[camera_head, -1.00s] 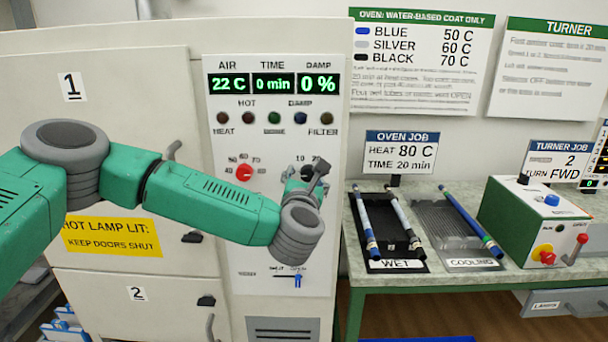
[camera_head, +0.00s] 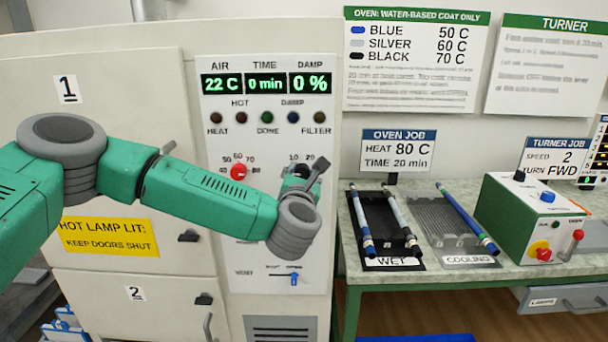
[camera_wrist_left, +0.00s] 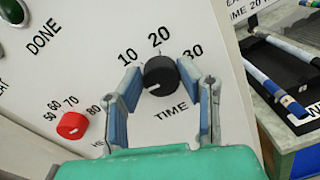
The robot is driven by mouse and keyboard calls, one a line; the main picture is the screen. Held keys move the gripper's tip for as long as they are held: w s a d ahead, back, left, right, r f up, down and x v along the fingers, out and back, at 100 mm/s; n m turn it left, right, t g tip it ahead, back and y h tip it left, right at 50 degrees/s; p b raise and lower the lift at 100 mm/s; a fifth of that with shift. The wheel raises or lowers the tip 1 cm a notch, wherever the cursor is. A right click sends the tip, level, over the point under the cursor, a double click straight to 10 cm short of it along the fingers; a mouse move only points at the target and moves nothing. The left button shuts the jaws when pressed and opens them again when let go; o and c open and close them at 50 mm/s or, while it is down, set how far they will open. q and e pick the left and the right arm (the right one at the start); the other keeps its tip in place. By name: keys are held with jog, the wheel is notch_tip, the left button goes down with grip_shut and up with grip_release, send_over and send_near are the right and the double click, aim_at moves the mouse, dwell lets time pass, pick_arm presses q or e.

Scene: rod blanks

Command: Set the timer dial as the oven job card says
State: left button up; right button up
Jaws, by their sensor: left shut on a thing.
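The black timer dial (camera_wrist_left: 160,75) sits on the oven panel under the marks 10, 20 and 30, with TIME printed below it. Its pale mark points to the lower left. In the head view the dial (camera_head: 301,170) is mostly hidden by my left gripper (camera_head: 304,178). In the left wrist view the blue-padded fingers of that gripper (camera_wrist_left: 159,84) stand on either side of the dial, shut on it. The time display (camera_head: 266,83) reads 0 min. The oven job card (camera_head: 398,149) reads HEAT 80 C, TIME 20 min. My right gripper is not in view.
The red heat dial (camera_head: 239,172) is left of the timer dial, and a blue switch (camera_head: 294,279) is below. Right of the oven, a bench holds the WET rack (camera_head: 395,264), the COOLING rack (camera_head: 468,260), rods and a green turner box (camera_head: 530,225).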

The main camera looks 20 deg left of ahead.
pick_arm(q)
jog(key=shift+f+m, duration=0.35)
jog(key=shift+m, duration=1.25)
jog(key=m, duration=0.3)
jog(key=shift+d+g+p, duration=0.15)
jog(key=shift+g+p, duration=0.15)
jog(key=m+p, duration=0.1)
jog(key=m, duration=0.3)
jog(key=shift+f+m, duration=0.1)
jog(key=shift+m, duration=0.3)
jog(key=m+p, duration=0.1)
jog(key=m, duration=0.5)
jog(key=shift+f+y, duration=0.1)
jog(key=shift+y, duration=0.3)
jog(key=shift+f+m+g+y+p, duration=0.1)
jog(key=shift+m+g+y+p, duration=0.2)
jog(key=shift+m+p, duration=1.4)
jog(key=shift+m+b, duration=0.8)
jog(key=shift+m, duration=0.1)
